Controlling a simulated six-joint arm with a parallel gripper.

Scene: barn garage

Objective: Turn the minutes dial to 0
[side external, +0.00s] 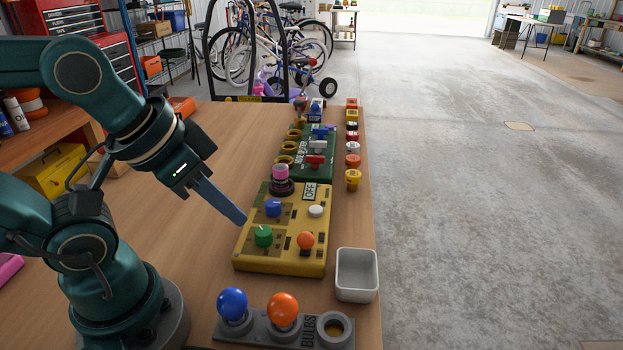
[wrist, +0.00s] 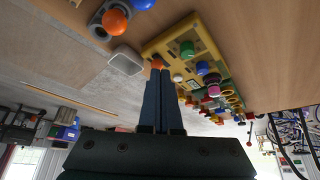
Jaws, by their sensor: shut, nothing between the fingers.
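A yellow panel box (side external: 285,262) lies on the wooden table, with a green dial (side external: 264,236) at its near left and a blue dial (side external: 273,207) behind it. Which one is the minutes dial I cannot tell, as the markings are too small to read. Both also show in the wrist view, green (wrist: 187,48) and blue (wrist: 202,68). My gripper (side external: 243,221) is shut and empty. Its tips point down at the box's left edge, left of both dials and apart from them in the side view. In the wrist view my fingers partly cover the orange knob (wrist: 157,64).
The box also carries an orange knob (side external: 306,240), a white button (side external: 316,211) and a pink-topped knob (side external: 280,172). A green panel (side external: 318,174) stands behind. A grey bin (side external: 357,275) is at right, a bulb holder (side external: 310,333) in front. The table left of the box is clear.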

